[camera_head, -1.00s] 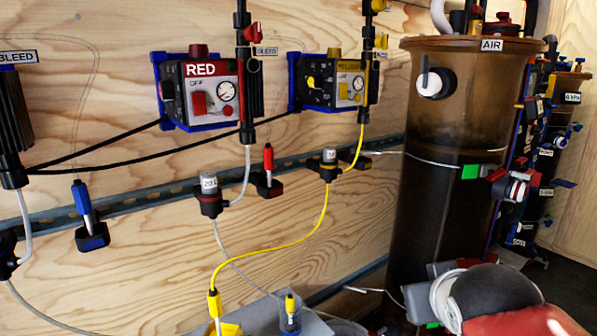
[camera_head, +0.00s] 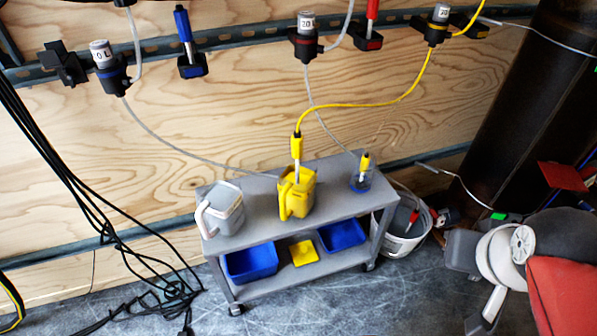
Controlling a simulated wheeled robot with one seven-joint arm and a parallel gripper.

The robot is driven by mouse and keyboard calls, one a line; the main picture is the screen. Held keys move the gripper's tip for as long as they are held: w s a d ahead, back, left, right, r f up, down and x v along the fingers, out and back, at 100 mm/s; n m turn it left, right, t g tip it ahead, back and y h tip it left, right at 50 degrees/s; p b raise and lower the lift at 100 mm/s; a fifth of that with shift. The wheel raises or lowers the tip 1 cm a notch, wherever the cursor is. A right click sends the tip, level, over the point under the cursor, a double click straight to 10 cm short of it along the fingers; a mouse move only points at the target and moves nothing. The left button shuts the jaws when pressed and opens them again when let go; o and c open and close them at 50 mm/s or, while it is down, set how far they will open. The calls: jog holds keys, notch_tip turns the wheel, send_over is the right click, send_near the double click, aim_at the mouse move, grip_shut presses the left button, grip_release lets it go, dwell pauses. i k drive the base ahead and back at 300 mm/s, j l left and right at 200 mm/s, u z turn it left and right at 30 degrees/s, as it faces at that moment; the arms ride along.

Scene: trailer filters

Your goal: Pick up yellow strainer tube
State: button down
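A yellow tube (camera_head: 355,104) runs from the yellow-collared fitting (camera_head: 437,25) on the wall rail down to a yellow connector (camera_head: 295,143). A pale rod below this connector stands upright in a yellow jug (camera_head: 299,204) on the grey cart, its lower end hidden. Another small yellow piece (camera_head: 365,161) stands in a clear blue cup (camera_head: 361,181) at the cart's right end. Which yellow piece is the strainer cannot be told. My arm shows at the lower right, apart from the cart. Its grey end parts (camera_head: 470,290) do not show clearly whether the gripper is open.
The grey cart (camera_head: 262,174) also carries a grey jug (camera_head: 220,212). Its lower shelf holds blue bins (camera_head: 251,262) and a yellow tray (camera_head: 303,252). A white bucket (camera_head: 402,240) stands to the right. Black cables hang at left. Floor in front is clear.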

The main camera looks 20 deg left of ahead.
aim_at(297, 139)
jog(key=u, duration=1.7)
jog(key=k+j, duration=0.05)
